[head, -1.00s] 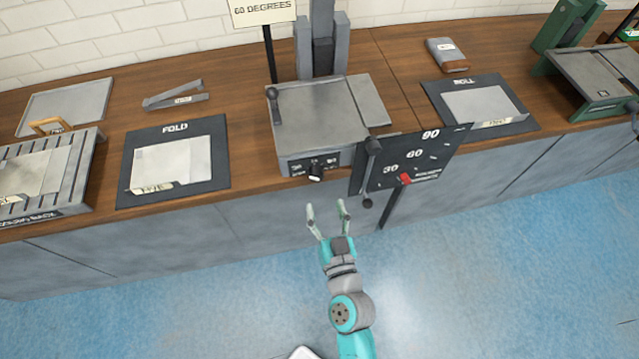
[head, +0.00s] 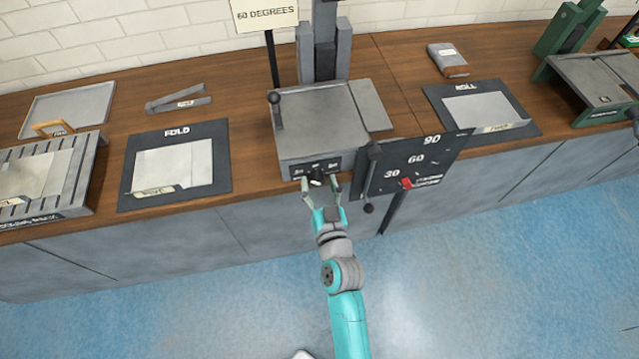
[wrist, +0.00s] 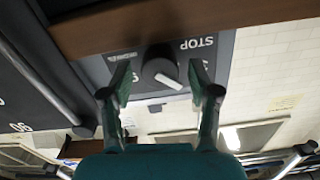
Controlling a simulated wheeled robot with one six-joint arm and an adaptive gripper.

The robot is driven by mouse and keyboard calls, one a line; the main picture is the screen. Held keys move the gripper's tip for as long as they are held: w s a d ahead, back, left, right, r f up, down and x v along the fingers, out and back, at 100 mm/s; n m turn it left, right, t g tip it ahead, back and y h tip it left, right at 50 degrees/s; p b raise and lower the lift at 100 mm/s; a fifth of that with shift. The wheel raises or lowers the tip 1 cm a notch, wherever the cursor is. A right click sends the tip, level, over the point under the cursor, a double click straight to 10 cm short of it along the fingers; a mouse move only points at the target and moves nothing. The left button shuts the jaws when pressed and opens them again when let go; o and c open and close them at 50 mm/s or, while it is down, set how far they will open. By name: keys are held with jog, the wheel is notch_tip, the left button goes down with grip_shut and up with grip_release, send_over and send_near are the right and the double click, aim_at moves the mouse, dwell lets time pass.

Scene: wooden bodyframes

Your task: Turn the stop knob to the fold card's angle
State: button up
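The stop knob (head: 316,179) is on the front face of the grey folding machine (head: 318,118); in the wrist view the knob (wrist: 160,74) is dark and round with a pale pointer bar set at a slant. My gripper (head: 320,188) is open at the machine's front, and in the wrist view its fingers (wrist: 160,82) stand on both sides of the knob, with gaps. The fold card (head: 266,14), on a post behind the machine, reads 60 DEGREES. The numbers around the knob are partly hidden by my fingers.
A dark angle board (head: 412,165) marked 30, 60 and 90, with a red pointer (head: 406,183), hangs right of the knob. A FOLD mat (head: 220,165) lies left of the machine, a ROLL mat (head: 436,98) right. The floor in front is clear.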

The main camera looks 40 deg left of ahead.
jog(key=c, duration=1)
jog(key=shift+o, duration=0.2)
jog(key=shift+m, duration=2.2)
jog(key=o, duration=1.1)
jog(key=shift+o, duration=0.2)
jog(key=shift+d, duration=0.1)
jog(key=v, duration=1.2)
